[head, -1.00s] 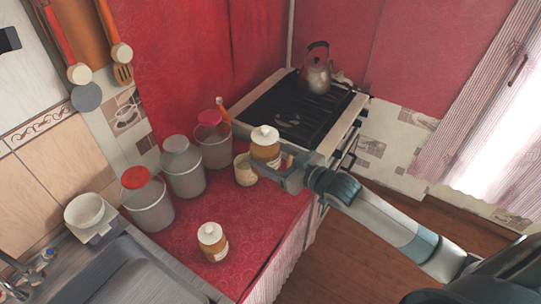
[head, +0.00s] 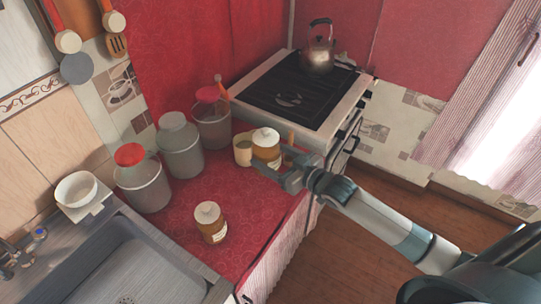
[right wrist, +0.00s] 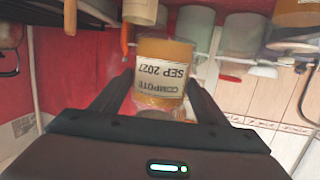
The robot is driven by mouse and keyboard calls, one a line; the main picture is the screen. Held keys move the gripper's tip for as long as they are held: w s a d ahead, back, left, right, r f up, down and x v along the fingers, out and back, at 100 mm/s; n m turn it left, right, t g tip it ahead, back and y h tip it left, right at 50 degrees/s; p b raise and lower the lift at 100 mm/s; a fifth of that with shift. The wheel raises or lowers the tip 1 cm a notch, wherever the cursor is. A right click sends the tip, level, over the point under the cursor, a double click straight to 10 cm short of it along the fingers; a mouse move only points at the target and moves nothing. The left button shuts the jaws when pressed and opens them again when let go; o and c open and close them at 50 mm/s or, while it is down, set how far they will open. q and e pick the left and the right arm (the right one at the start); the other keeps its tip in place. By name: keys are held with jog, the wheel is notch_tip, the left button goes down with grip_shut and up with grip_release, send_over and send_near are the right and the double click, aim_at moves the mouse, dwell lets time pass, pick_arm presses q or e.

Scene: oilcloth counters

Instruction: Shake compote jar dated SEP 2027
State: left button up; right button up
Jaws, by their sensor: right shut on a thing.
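My right gripper (head: 288,172) is shut on a compote jar (head: 266,152) with amber contents and a white lid. In the right wrist view the jar (right wrist: 163,80) sits between the two fingers (right wrist: 158,92), its label reading COMPOTE SEP 2027 upside down in that picture. In the head view it looks about upright beside a small cream cup, near the stove end of the red counter. I cannot tell whether its base touches the cloth. A second similar jar (head: 211,224) stands on the cloth nearer the sink, its date unreadable. My left gripper is not in view.
Grey canisters (head: 181,150) line the back of the red counter (head: 250,215). The cream cup (head: 243,150) is close to the held jar's left. A stove (head: 300,95) with a kettle (head: 319,55) stands beyond. A sink (head: 130,270) is at the lower left.

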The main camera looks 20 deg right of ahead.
aim_at(275, 143)
jog(key=shift+r, duration=0.3)
notch_tip(275, 143, up, 6)
jog(key=p, duration=0.5)
jog(key=shift+p, duration=0.4)
notch_tip(275, 143, up, 5)
jog(key=shift+f, duration=0.1)
notch_tip(275, 143, down, 11)
jog(key=b, duration=0.6)
jog(key=shift+f, duration=0.1)
jog(key=shift+r, duration=0.2)
